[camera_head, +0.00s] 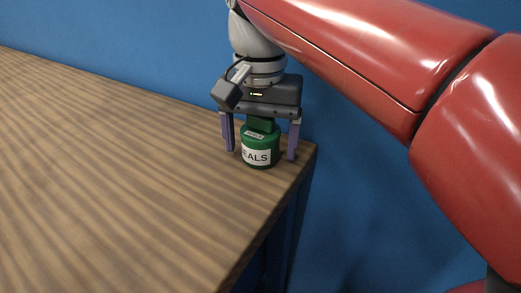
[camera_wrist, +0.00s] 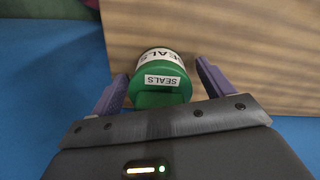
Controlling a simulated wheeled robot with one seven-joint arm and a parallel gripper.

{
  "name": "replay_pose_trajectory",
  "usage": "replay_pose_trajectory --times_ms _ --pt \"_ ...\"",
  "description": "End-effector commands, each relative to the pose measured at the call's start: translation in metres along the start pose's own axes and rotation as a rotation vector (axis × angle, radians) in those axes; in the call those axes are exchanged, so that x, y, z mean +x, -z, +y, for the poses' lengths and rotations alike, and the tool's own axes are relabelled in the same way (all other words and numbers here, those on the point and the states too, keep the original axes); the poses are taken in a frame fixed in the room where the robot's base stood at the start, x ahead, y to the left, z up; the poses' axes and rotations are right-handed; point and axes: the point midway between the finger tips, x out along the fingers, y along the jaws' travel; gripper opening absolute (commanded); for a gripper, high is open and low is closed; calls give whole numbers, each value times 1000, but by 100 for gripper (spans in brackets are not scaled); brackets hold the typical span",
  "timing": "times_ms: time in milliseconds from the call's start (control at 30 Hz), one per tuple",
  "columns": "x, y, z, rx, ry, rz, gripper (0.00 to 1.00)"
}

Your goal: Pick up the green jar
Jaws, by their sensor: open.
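The green jar (camera_head: 261,147) stands upright near the right corner of the wooden table. It has a white label reading "SEALS", partly cut off in the head view, and a smaller label on top. It also shows in the wrist view (camera_wrist: 160,92), between the fingers. My gripper (camera_head: 259,153) is above the jar with one purple finger on each side. The fingers are open, and a gap shows between the jar and at least the right finger in the head view. In the wrist view my gripper (camera_wrist: 157,83) straddles the jar.
The wooden table (camera_head: 110,180) is bare to the left of the jar. Its right edge and far corner lie close to the jar and my right finger. A blue wall (camera_head: 130,40) stands behind the table.

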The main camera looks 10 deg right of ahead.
Motion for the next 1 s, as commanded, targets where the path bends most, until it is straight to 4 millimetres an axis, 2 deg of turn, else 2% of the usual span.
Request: replay_pose_trajectory --times_ms 100,700,1000 --pt "0 0 0 0 0 0 79" --pt "-1 0 0 0 0 0 0" --pt "-1 0 0 0 1 1 0"
